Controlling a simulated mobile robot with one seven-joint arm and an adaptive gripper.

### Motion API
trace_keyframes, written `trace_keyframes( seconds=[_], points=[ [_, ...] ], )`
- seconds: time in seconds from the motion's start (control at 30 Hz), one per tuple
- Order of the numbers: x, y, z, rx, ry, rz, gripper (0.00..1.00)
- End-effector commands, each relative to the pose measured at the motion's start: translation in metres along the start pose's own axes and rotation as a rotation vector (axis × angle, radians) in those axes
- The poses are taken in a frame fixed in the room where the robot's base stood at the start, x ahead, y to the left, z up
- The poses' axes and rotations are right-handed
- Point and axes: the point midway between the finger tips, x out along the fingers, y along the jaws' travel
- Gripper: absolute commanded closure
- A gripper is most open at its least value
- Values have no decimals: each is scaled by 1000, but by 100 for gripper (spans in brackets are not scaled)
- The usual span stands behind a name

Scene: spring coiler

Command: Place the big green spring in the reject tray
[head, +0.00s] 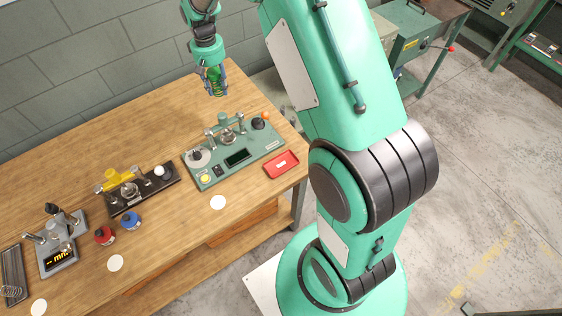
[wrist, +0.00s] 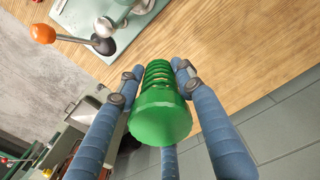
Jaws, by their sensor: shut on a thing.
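My gripper (head: 214,82) is shut on the big green spring (wrist: 160,105) and holds it above the back part of the wooden bench. In the wrist view the spring lies between the blue fingers, its flat green end facing the camera and its coils beyond. In the head view the spring shows only partly between the fingers. The red reject tray (head: 282,165) lies at the bench's right end, in front of the green coiler machine, and looks empty.
The green coiler machine (head: 238,157) with an orange-knobbed lever stands between my gripper and the tray.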

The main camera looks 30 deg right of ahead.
Motion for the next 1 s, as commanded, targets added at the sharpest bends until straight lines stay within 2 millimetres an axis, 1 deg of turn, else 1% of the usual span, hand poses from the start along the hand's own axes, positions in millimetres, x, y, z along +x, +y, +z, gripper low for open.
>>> trace_keyframes(
  seconds=[0.1, 0.17, 0.47, 0.77, 0.9, 0.97, 1.0],
  points=[
    [-8, 9, 26, 83, 2, 0, 95],
    [-11, 13, 40, 132, 3, 0, 95],
    [-22, 32, 121, 396, 5, 0, 95],
    [-25, 44, 208, 660, 6, -1, 95],
    [-24, 47, 249, 783, 6, -1, 95],
    [-23, 48, 267, 835, 7, -1, 95],
    [-22, 48, 279, 871, 7, -1, 95]
  ],
)
